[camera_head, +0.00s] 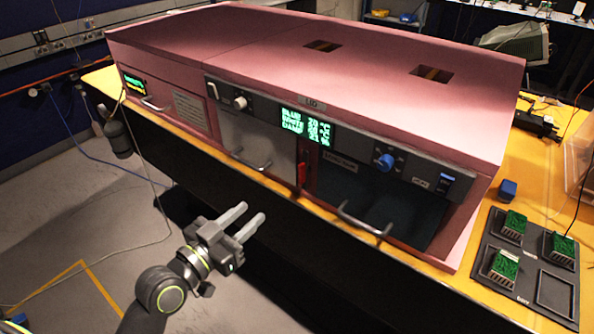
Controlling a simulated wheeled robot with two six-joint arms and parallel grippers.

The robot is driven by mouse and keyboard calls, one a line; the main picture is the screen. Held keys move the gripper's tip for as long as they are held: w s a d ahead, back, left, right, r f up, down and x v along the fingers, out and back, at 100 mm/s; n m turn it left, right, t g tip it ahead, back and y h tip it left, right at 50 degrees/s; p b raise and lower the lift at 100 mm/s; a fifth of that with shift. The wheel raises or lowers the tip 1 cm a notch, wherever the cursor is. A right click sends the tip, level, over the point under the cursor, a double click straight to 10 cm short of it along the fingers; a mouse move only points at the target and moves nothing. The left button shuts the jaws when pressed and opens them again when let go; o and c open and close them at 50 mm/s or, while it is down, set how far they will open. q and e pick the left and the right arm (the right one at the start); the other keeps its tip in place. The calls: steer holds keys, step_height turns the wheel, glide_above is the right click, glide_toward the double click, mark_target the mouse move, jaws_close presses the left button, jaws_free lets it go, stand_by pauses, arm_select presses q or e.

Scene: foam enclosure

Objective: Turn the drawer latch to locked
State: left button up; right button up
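The pink enclosure (200,39) stands on an orange table. A small red lever (302,173), which looks like the latch, hangs about upright on the front between a pale panel (258,140) with a handle and a dark glassy front (372,195) with a handle. Which part is the drawer is not clear. My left gripper (251,214) is low in front of the enclosure, below and left of the red lever and apart from it. Its two fingers are spread with nothing between them. My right gripper is out of view.
The metal handles (250,162) and (365,222) stick out either side of the lever. A white knob (240,103), green display (306,126) and blue knob (385,161) sit above. A dark tray (492,268) with green boards lies at right.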

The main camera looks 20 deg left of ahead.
mark_target(299, 171)
arm_select(q)
steer(key=p+x, duration=0.3)
steer(key=x, duration=1.3)
steer(key=shift+p, duration=0.3)
steer(key=shift+w+d+f, duration=0.15)
steer(key=shift+w, duration=0.35)
steer(key=shift+c, duration=0.3)
jaws_close()
